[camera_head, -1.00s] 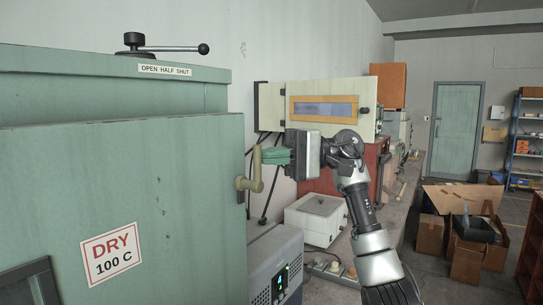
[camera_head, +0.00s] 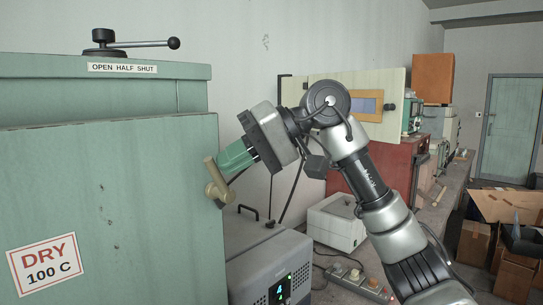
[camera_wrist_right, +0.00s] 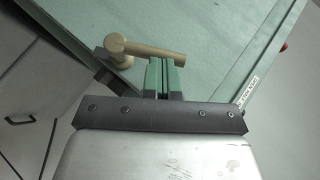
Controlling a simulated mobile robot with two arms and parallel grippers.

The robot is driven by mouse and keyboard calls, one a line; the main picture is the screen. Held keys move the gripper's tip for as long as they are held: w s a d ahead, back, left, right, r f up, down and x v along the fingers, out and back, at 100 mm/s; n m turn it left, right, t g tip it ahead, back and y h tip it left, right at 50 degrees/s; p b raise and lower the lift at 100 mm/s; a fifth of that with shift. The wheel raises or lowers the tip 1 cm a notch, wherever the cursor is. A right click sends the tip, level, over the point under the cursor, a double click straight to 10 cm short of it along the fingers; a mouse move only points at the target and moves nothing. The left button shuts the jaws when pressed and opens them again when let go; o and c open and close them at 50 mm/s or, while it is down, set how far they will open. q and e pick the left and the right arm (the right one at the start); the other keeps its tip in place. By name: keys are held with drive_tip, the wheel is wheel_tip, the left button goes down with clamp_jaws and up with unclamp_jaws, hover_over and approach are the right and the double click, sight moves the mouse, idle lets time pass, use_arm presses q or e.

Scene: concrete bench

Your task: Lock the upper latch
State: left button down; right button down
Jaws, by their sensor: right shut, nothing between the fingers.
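The tan latch handle (camera_head: 217,182) sits at the right edge of the green cabinet door (camera_head: 120,190). Its lever leans, upper end to the left, in the head view. My right gripper (camera_head: 221,163) has green fingers, shut with nothing between them. The fingertips are against or very close to the lever's upper part, on its right side. In the right wrist view the latch handle (camera_wrist_right: 150,50) lies just beyond the shut fingertips (camera_wrist_right: 165,60); whether they touch is unclear. My left gripper is not in view.
A black ball-ended lever (camera_head: 135,43) is on the cabinet top above an "OPEN HALF SHUT" label (camera_head: 122,68). A grey unit with a lit display (camera_head: 272,272), a white box (camera_head: 337,222) and a power strip (camera_head: 357,283) stand below my right arm.

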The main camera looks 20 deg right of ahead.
sight(211, 171)
drive_tip(key=shift+s+a+f+h, duration=0.15)
drive_tip(key=shift+s+a, duration=0.05)
drive_tip(key=shift+a, duration=0.4)
drive_tip(key=shift+s+a+f+h, duration=0.1)
drive_tip(key=shift+s+a+h, duration=0.1)
drive_tip(key=shift+a, duration=0.35)
drive_tip(key=shift+s+a+f+n+t+h, duration=0.15)
drive_tip(key=shift+a+n+h, duration=0.2)
drive_tip(key=shift+h, duration=0.25)
drive_tip(key=shift+s+a+f+n+t+h, duration=0.15)
drive_tip(key=shift+a+n+h, duration=0.15)
drive_tip(key=shift+h, duration=0.25)
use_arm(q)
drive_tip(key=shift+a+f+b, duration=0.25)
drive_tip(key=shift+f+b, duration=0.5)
use_arm(e)
drive_tip(key=shift+s+a+f, duration=0.15)
drive_tip(key=shift+a+f, duration=0.6)
drive_tip(key=shift+f, duration=0.15)
drive_tip(key=shift+s, duration=0.1)
